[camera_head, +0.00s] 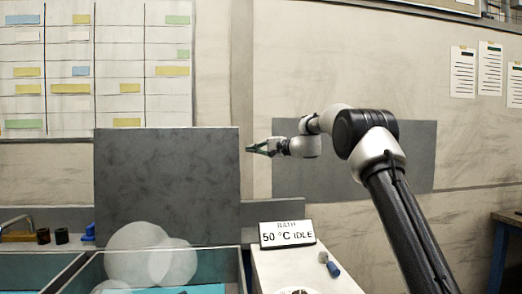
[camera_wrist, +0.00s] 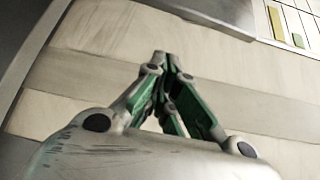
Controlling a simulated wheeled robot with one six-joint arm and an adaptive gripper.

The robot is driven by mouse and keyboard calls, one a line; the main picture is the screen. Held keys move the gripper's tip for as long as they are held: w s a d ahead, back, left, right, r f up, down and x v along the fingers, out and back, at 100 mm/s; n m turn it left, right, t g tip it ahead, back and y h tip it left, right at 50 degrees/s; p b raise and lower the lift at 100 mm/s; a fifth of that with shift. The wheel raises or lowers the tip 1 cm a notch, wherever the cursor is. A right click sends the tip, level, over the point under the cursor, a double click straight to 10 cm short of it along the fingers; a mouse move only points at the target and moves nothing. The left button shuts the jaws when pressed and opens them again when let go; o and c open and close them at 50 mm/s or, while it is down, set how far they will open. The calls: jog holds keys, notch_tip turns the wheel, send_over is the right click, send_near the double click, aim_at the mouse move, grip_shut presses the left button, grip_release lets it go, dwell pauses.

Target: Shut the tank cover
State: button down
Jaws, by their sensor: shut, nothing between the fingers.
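The tank cover (camera_head: 167,185) is a dark grey flat panel standing upright at the back of the tank in the head view. The tank (camera_head: 70,274) is open below it, with pale round shapes (camera_head: 150,256) showing over its opening. My gripper (camera_head: 250,149) is shut and empty, just right of the cover's right edge near its upper part. I cannot tell whether it touches the cover. In the wrist view the green and grey fingers (camera_wrist: 165,60) meet at their tips, with the pale wall behind them.
A sign (camera_head: 287,233) reading "BATH 50 °C IDLE" stands on the light housing right of the tank, near a blue-tipped knob (camera_head: 331,267). A wall chart (camera_head: 95,65) hangs behind. Small dark containers (camera_head: 52,236) stand at the left. A wooden table (camera_head: 507,225) is at far right.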

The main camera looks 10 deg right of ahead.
jog(key=shift+s+a+r, duration=0.1)
jog(key=shift+s+a, duration=0.25)
jog(key=shift+a, duration=0.5)
jog(key=shift+s+a, duration=0.3)
jog(key=shift+a, duration=0.55)
